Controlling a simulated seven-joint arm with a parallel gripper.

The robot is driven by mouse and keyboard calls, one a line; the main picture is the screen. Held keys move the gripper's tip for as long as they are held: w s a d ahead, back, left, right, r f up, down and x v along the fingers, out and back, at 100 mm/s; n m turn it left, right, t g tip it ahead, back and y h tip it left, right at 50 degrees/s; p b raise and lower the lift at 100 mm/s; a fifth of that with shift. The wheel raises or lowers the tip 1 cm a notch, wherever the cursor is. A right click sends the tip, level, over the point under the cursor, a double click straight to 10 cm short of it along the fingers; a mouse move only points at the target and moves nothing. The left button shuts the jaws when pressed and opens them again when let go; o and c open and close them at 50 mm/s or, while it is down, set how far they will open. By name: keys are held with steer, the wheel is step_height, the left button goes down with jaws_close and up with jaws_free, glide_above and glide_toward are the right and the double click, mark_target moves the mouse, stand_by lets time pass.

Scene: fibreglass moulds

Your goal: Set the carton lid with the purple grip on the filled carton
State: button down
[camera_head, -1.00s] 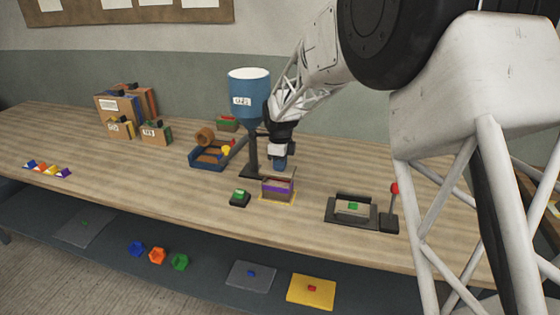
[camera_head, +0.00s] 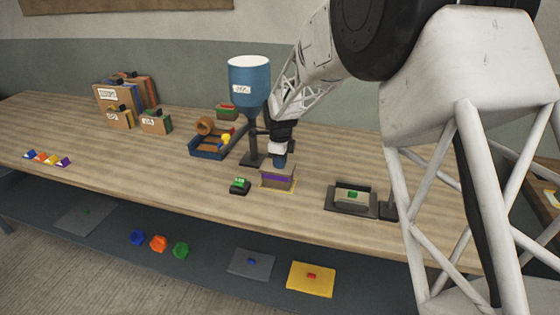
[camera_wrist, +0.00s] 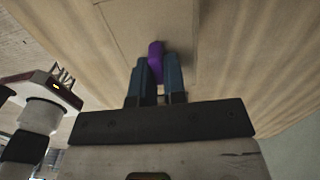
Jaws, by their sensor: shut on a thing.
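The filled carton (camera_head: 277,184), a brown box with a purple band, stands on a yellow-edged spot on the bench. My gripper (camera_head: 281,164) is directly over it, pointing down. In the wrist view, the blue fingers of my gripper (camera_wrist: 156,78) are shut on the purple grip (camera_wrist: 155,54). Below the grip is the tan carton lid (camera_wrist: 125,25), its edges hard to tell from the bench. In the head view the lid is at or just above the carton's top; I cannot tell whether it is fully seated.
A blue hopper (camera_head: 249,80) on a stand is close behind left of the carton. A green-buttoned box (camera_head: 240,186) sits to its left and a dark press-like fixture (camera_head: 350,199) to its right. Brown boxes (camera_head: 126,95) stand at the back left.

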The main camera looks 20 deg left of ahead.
steer(key=shift+f, duration=0.25)
stand_by(0.4)
steer(key=c, duration=1.1)
jaws_free()
steer(key=shift+r, duration=0.1)
steer(key=shift+r, duration=3.8)
